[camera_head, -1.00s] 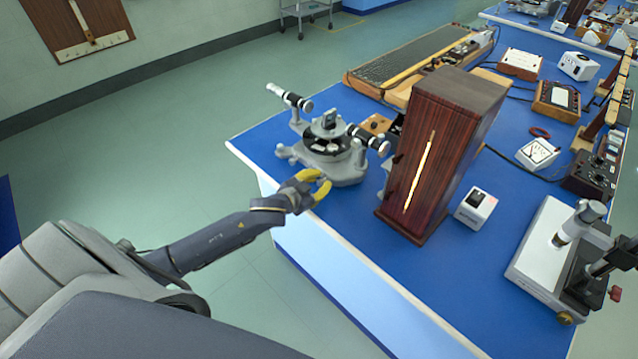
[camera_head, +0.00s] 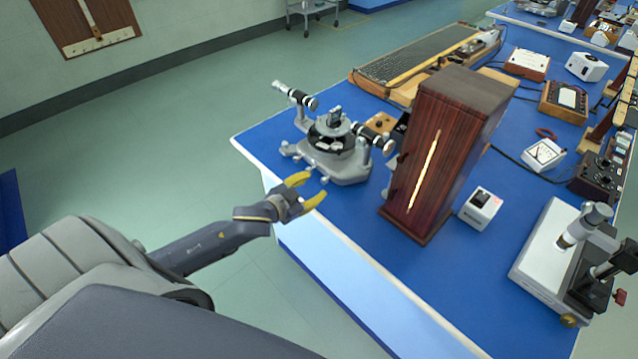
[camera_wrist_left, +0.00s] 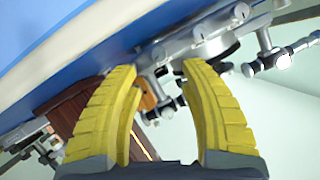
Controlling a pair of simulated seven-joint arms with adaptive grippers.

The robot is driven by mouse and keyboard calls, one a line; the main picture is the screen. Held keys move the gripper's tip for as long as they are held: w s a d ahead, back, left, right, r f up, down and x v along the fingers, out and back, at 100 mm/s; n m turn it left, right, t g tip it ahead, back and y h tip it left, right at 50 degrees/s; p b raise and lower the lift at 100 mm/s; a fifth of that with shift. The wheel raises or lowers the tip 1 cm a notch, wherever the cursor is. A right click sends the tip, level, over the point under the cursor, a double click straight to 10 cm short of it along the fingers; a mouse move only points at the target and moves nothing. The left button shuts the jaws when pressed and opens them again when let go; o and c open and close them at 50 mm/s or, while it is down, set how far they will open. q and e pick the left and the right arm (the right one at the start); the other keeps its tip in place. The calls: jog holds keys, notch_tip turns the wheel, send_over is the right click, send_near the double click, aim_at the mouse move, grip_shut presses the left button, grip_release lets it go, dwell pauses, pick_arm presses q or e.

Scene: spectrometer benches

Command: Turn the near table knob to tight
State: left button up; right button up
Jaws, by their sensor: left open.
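The spectrometer (camera_head: 335,150) stands near the left corner of the blue bench, a grey base with a round dark table and two telescope tubes. Small knobs (camera_head: 324,180) stick out at its near side; I cannot tell which one is the near table knob. My left gripper (camera_head: 306,190) is open and empty, at the bench edge just short of the spectrometer's near side, apart from it. In the left wrist view the two yellow fingers (camera_wrist_left: 160,85) stand wide apart, with the spectrometer (camera_wrist_left: 215,45) beyond their tips. My right gripper is not in view.
A tall dark wooden box (camera_head: 445,150) with a glowing slit stands right of the spectrometer. A small white box (camera_head: 480,208) and a microscope-like instrument (camera_head: 570,250) stand farther right. The bench's near edge (camera_head: 350,255) lies below the gripper.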

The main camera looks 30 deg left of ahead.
aim_at(323, 181)
pick_arm(q)
jog(key=shift+v, duration=2.75)
jog(key=s+a+f+n+t+h, duration=0.1)
jog(key=s+a+f+n, duration=0.1)
jog(key=f, duration=0.2)
jog(key=s+a+f+n+t, duration=0.1)
jog(key=s+a+f+n, duration=0.1)
jog(key=a+f, duration=0.15)
jog(key=w+d+r, duration=0.1)
jog(key=w+d, duration=0.1)
jog(key=w, duration=0.3)
jog(key=w+d+r+t+h, duration=0.1)
jog(key=w+d, duration=0.1)
jog(key=w, duration=0.3)
jog(key=w+d+r+h, duration=0.1)
jog(key=w+d, duration=0.2)
jog(key=w, duration=0.3)
jog(key=shift+w+t, duration=0.1)
jog(key=shift+t, duration=0.3)
